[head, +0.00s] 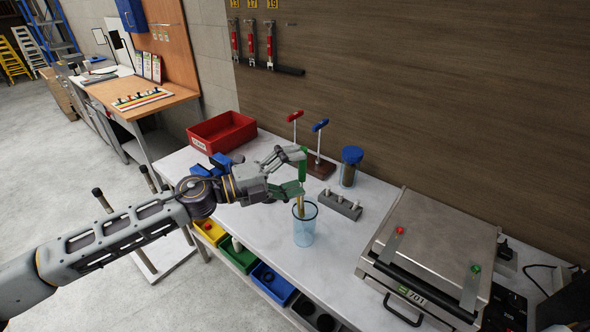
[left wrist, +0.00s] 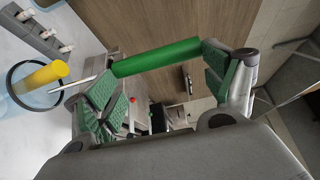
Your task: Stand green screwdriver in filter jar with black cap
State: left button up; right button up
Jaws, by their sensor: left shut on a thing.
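My left gripper (head: 297,172) is shut on the green screwdriver (head: 303,168), above the workbench. In the left wrist view the green handle (left wrist: 156,57) lies between the finger pads, and its thin metal shaft points toward the jar. The filter jar (head: 304,228) is clear bluish, with a black ring at its top, and stands upright just below the gripper. Its black rim (left wrist: 13,78) also shows in the left wrist view. A yellow handle (left wrist: 41,77) shows at the jar mouth, near the shaft tip. I cannot tell whether the tip is inside the rim. My right gripper is out of view.
A blue-lidded jar (head: 350,167) and a grey holder with pegs (head: 340,204) stand behind the filter jar. A stand with red and blue T-handles (head: 321,168) is nearby. A red bin (head: 222,132) sits back left; a large metal press (head: 430,255) is at right.

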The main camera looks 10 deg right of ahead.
pick_arm(q)
jog(key=shift+f+b, duration=1.55)
jog(key=shift+f, duration=1.3)
jog(key=o, duration=1.4)
jog(key=shift+o, duration=0.2)
jog(key=shift+a, duration=0.2)
jog(key=s+a, duration=0.2)
jog(key=a, duration=0.9)
jog(key=shift+a, duration=0.25)
